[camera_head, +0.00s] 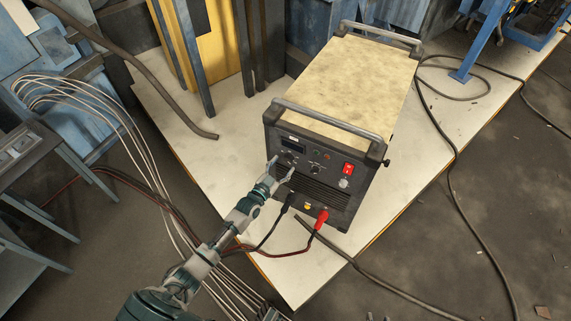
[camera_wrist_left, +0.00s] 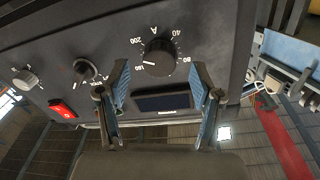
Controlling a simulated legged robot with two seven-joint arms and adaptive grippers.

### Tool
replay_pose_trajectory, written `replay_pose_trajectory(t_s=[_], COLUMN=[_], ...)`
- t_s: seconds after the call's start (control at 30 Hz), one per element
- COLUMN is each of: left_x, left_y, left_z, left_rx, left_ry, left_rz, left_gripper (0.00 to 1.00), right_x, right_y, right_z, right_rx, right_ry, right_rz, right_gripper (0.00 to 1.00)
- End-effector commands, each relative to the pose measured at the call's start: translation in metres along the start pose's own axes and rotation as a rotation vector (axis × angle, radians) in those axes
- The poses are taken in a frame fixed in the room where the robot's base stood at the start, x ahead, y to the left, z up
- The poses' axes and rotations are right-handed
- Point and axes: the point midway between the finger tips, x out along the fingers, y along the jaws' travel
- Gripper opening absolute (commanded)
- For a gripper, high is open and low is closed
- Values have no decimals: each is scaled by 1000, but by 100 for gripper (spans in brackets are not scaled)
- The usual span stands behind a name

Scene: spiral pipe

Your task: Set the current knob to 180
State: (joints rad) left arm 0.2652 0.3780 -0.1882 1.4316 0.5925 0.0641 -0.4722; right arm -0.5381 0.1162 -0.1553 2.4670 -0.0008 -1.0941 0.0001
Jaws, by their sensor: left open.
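The welding machine (camera_head: 320,155) stands on a pale platform, its dark control panel facing me. In the left wrist view the panel appears rotated, and the black current knob (camera_wrist_left: 158,58) sits in a dial marked A with numbers including 40, 80, 160 and 200. Its white mark appears to point near 160. My left gripper (camera_head: 279,172) is in front of the panel's left part. In the left wrist view its two blue-padded fingers (camera_wrist_left: 162,85) are apart, with the knob seen between and beyond them. I see no contact with the knob. My right gripper is not in view.
A red switch (camera_head: 348,169) and smaller knobs share the panel. A red plug (camera_head: 321,218) and a black cable come out low on the front. Loose cables lie on the platform (camera_head: 225,180) and floor. A blue metal frame (camera_head: 478,45) stands behind right.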

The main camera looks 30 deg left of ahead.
Motion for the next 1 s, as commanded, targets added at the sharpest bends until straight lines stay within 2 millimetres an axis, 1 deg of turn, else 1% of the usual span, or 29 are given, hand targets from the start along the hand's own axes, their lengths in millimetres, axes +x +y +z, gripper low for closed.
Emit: replay_pose_trajectory(t_s=[0.03,0.1,0.2,0.47,0.5,0.57,0.6,0.67,0.7,0.87,1.0], left_x=[6,12,16,17,17,17,17,17,16,16,17], left_y=[1,1,0,0,0,0,0,0,0,0,0], left_z=[2,1,0,-1,-1,-1,-1,-1,-1,-1,-1], left_rx=[0,1,0,0,0,0,0,0,0,-22,-147], left_ry=[-1,0,0,1,1,1,1,1,1,2,12], left_rz=[0,0,0,0,0,0,0,0,0,0,-3], left_gripper=[66,66,66,66,56,41,31,16,6,6,6], right_x=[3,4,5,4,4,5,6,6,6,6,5], right_y=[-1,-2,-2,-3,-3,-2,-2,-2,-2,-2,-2], right_z=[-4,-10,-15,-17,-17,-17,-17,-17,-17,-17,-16], right_rx=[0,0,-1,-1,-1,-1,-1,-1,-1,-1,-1], right_ry=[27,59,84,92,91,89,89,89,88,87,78], right_rz=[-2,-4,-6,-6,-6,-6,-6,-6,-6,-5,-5], right_gripper=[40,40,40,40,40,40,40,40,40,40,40])
